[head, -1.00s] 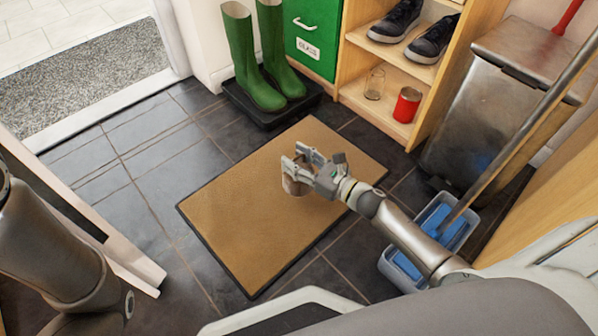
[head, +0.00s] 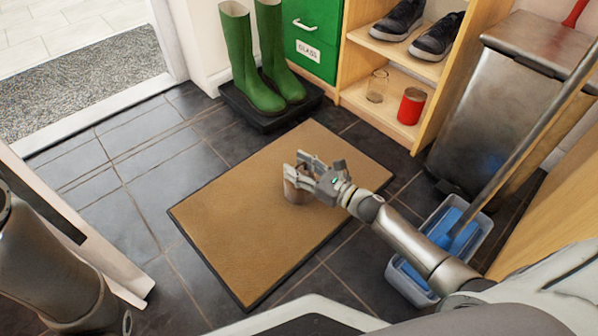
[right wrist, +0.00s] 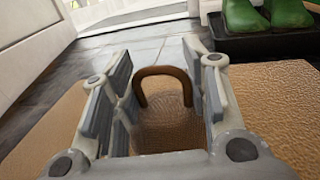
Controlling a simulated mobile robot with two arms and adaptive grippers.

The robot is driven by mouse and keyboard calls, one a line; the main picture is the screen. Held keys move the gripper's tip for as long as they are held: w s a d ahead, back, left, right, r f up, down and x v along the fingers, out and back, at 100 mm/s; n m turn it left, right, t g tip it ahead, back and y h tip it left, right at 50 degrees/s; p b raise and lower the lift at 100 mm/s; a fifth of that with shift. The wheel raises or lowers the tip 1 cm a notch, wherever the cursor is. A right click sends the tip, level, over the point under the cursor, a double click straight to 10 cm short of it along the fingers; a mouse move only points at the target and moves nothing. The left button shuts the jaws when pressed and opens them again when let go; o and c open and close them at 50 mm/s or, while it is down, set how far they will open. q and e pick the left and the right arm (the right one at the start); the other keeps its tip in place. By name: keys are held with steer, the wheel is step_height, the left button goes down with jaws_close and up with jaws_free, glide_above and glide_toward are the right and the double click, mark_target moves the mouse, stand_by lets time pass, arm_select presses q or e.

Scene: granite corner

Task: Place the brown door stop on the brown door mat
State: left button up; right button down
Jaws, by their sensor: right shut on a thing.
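The brown door stop (head: 296,191) is a short round block with a dark brown loop handle, which shows in the right wrist view (right wrist: 165,73). My right gripper (head: 302,175) is shut on it, with one finger on each side. The door stop is over the middle to right part of the brown door mat (head: 235,235), upright or nearly so. Whether its base touches the mat is hard to tell. The mat is tan with a dark edge and lies flat on the tiles. My left gripper is out of view; only part of that arm shows at the lower left.
Green boots (head: 256,70) stand on a black tray (head: 268,112) behind the mat. A wooden shelf (head: 385,118) with shoes, a jar and a red can is at the back right. A blue-grey bucket (head: 412,285) with a mop stands right of the mat. Bare tiles lie left.

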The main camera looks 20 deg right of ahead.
steer(key=shift+w+r, duration=0.1)
steer(key=shift+r, duration=0.15)
steer(key=shift+f, duration=0.15)
steer(key=c, duration=0.8)
jaws_free()
steer(key=shift+f, duration=0.15)
steer(key=shift+s+d+p, duration=0.2)
steer(key=shift+s+p, duration=0.15)
steer(key=shift+p, duration=0.05)
steer(key=p+v, duration=0.3)
steer(key=v, duration=0.4)
steer(key=shift+w+a, duration=0.1)
